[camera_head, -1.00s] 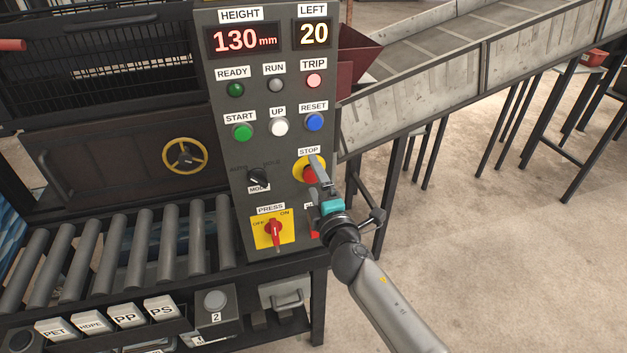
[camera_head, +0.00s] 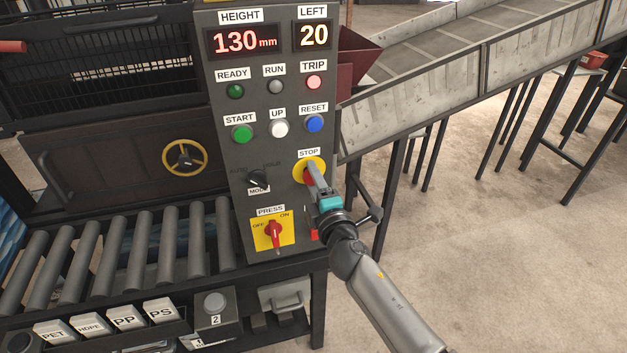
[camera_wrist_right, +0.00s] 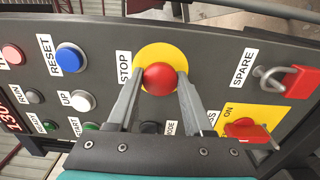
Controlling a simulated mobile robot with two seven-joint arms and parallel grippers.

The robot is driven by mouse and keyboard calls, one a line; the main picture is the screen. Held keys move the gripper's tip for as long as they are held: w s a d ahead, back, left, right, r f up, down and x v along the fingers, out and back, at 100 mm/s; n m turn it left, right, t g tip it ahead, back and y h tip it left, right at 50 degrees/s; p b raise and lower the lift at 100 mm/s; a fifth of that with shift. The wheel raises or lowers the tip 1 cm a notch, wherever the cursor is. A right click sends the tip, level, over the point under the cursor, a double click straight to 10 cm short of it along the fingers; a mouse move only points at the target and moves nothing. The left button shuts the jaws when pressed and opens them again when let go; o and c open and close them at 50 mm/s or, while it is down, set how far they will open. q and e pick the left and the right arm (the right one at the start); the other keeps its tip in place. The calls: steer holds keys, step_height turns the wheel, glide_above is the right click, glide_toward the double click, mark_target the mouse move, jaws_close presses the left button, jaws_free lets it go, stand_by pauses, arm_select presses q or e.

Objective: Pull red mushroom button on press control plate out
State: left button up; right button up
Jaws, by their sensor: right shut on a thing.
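The red mushroom button (camera_wrist_right: 158,79) sits on a round yellow backing beside the STOP label, on the dark press control plate (camera_head: 222,165). In the head view the button (camera_head: 308,178) is mostly hidden by my right gripper (camera_head: 311,172). In the right wrist view my right gripper (camera_wrist_right: 160,82) has one finger on each side of the button and is shut on it. The left gripper is not in view.
The plate also carries green, white and blue buttons, a black mode knob (camera_head: 258,178) and a red PRESS switch (camera_head: 275,232) on yellow. A conveyor (camera_head: 420,95) runs behind on the right.

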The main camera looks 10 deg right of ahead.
steer(key=c, duration=0.6)
steer(key=shift+s+f, duration=0.2)
steer(key=shift+s, duration=0.6)
steer(key=o, duration=1.1)
steer(key=shift+s+r, duration=0.15)
steer(key=o, duration=0.5)
steer(key=shift+c, duration=0.2)
